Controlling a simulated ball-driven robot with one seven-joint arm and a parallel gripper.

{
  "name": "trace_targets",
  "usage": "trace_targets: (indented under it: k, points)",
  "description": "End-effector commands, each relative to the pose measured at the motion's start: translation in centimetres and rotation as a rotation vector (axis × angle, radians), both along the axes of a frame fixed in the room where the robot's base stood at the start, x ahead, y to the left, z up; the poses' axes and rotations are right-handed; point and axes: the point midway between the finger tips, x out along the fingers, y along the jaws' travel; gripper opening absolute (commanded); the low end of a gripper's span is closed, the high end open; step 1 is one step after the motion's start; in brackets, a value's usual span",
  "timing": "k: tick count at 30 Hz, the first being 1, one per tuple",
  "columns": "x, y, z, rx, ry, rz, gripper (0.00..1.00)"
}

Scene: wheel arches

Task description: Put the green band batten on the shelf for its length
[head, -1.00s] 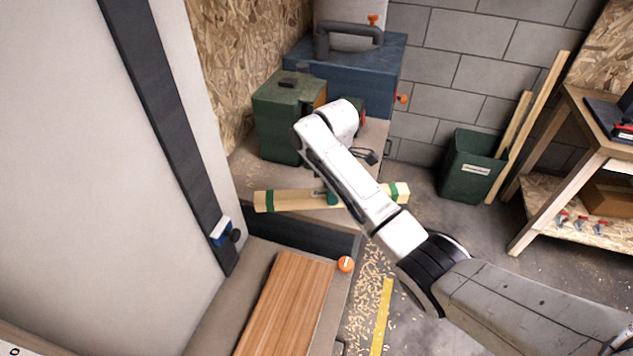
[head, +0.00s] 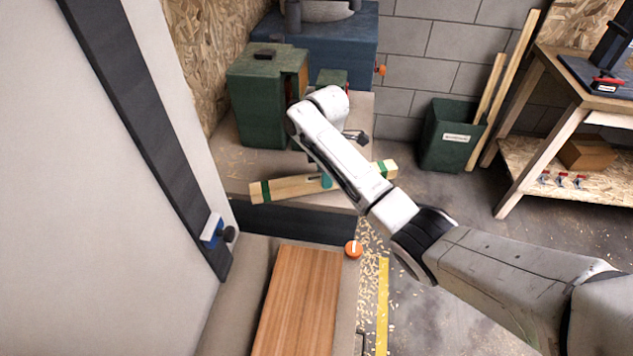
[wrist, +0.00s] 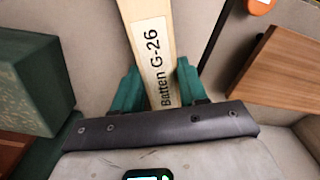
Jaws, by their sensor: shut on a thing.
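The batten (head: 290,188) is a pale wooden bar with a green band near each end. It sits slightly tilted, right end higher in the picture, over the grey-brown surface in front of the green box. My gripper (head: 327,181) is shut on it near the middle; my arm hides part of the batten in the head view. In the wrist view the batten (wrist: 157,60) runs between the teal fingers of my gripper (wrist: 158,88), with the label "Batten G-26". I cannot tell whether it touches the surface below. No shelf marked for length is identifiable.
A green box (head: 262,100) and a blue case (head: 340,45) stand behind the batten. A brown wooden board (head: 300,300) and an orange knob (head: 354,249) are in front. A white panel fills the left. A green bin (head: 448,135) and a workbench (head: 590,95) stand right.

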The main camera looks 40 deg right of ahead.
Motion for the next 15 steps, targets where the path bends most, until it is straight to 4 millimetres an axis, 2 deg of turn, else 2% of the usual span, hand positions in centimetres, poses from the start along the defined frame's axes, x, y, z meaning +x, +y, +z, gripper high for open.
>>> trace_targets:
  k: [1, 14, 15]
  points:
    - [-0.16, -0.46, -0.79, -0.001, -0.002, -0.001, 0.00]
    - [-0.28, -0.69, -0.97, -0.001, -0.002, 0.000, 0.00]
    - [-0.30, -0.68, -0.94, 0.000, -0.001, 0.000, 0.46]
